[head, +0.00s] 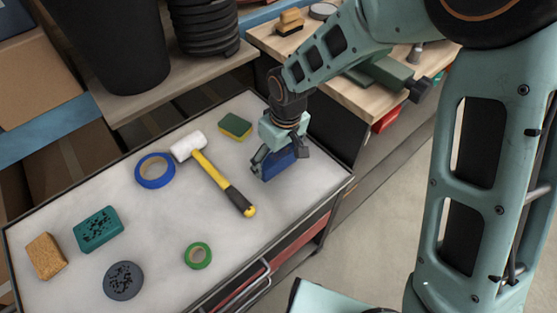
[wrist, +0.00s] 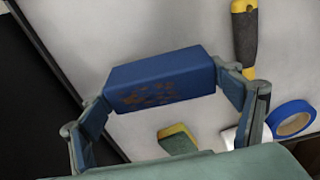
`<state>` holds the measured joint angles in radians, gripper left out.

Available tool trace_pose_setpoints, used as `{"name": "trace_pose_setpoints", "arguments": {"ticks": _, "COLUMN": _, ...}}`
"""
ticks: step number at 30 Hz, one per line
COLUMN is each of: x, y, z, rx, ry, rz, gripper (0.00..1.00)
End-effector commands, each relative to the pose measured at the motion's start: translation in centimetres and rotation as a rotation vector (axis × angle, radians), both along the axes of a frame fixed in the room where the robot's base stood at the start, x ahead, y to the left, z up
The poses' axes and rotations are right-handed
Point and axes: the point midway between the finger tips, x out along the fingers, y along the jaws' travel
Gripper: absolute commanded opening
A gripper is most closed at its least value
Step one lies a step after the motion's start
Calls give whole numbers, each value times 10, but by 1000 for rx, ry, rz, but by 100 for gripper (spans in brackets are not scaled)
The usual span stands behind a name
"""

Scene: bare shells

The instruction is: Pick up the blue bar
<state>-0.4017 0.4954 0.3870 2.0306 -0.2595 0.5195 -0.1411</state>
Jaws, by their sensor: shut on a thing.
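The blue bar (wrist: 160,80) is a rectangular block with brownish marks on one face in the wrist view. My gripper (wrist: 163,88) is shut on it, with one finger against each end. In the head view my gripper (head: 277,158) is over the right part of the grey-white cart top, and the blue bar (head: 279,166) shows dark blue between its fingers. The gripper partly hides the bar there. I cannot tell whether the bar's underside touches the cart top.
The cart top (head: 165,225) also holds a mallet (head: 215,172), blue tape (head: 155,171), a sponge (head: 235,126), green tape (head: 198,255), a teal block (head: 98,230), a dark disc (head: 123,281) and a tan block (head: 46,256). A wooden bench (head: 345,95) stands behind.

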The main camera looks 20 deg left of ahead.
Motion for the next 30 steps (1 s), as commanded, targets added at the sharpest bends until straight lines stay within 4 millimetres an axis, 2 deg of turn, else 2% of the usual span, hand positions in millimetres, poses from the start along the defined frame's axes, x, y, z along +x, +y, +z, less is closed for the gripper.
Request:
{"name": "trace_pose_setpoints", "arguments": {"ticks": 1, "x": -7, "y": 1, "z": 12, "rx": 2, "ry": -6, "rz": 3, "gripper": 42}}
{"name": "trace_pose_setpoints", "arguments": {"ticks": 7, "x": -40, "y": -1, "z": 52, "rx": 3, "ry": -7, "rz": 2, "gripper": 42}}
{"name": "trace_pose_setpoints", "arguments": {"ticks": 12, "x": -79, "y": -3, "z": 65, "rx": 2, "ry": -5, "rz": 4, "gripper": 42}}
{"name": "trace_pose_setpoints", "arguments": {"ticks": 18, "x": -110, "y": -5, "z": 78, "rx": 2, "ry": -4, "rz": 3, "gripper": 42}}
{"name": "trace_pose_setpoints", "arguments": {"ticks": 24, "x": -124, "y": -5, "z": 85, "rx": 2, "ry": -3, "rz": 2, "gripper": 42}}
{"name": "trace_pose_setpoints", "arguments": {"ticks": 30, "x": -128, "y": -6, "z": 85, "rx": 2, "ry": -1, "rz": 1, "gripper": 42}}
